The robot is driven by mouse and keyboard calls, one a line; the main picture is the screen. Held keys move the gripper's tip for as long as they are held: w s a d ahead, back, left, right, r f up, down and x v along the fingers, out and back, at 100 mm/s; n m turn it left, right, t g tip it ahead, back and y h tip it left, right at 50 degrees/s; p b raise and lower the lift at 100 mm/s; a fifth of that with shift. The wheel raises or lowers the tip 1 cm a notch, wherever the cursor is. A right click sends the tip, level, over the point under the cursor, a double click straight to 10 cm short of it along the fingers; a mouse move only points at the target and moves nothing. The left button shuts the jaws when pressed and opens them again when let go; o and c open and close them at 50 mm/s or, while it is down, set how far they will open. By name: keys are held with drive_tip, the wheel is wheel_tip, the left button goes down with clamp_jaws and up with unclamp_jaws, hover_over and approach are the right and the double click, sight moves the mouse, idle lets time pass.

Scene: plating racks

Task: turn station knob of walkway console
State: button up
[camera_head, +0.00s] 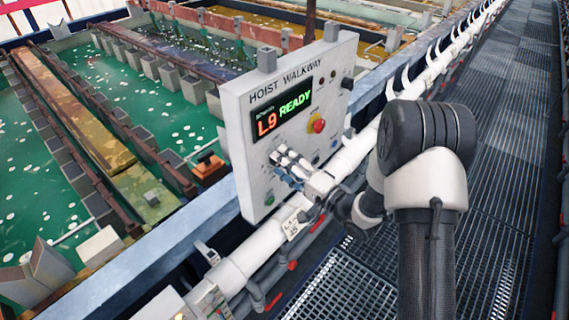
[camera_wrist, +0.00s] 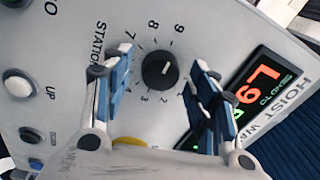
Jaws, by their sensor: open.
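The walkway console (camera_head: 243,135) is a pale upright box labelled HOIST WALKWAY, with a display (camera_head: 284,109) reading L9 READY. The station knob (camera_wrist: 160,71) is black and round with a small white mark, inside a ring of numbers, with the word STATION beside it in the wrist view. My gripper (camera_wrist: 164,60) is open, its two blue-padded fingers on either side of the knob with gaps showing. I cannot tell how deep the fingertips reach. In the head view my gripper (camera_head: 284,166) is at the panel's lower middle and hides the knob.
A red button on yellow (camera_head: 317,125) sits above my gripper; its yellow base (camera_wrist: 130,141) shows in the wrist view. A white UP button (camera_wrist: 19,83) is at left there. A white pipe (camera_head: 250,262) runs below the console. Green tanks (camera_head: 115,90) lie behind; grating walkway (camera_head: 500,150) is clear.

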drive_tip(key=v, duration=1.2)
drive_tip(key=shift+w+a, duration=0.1)
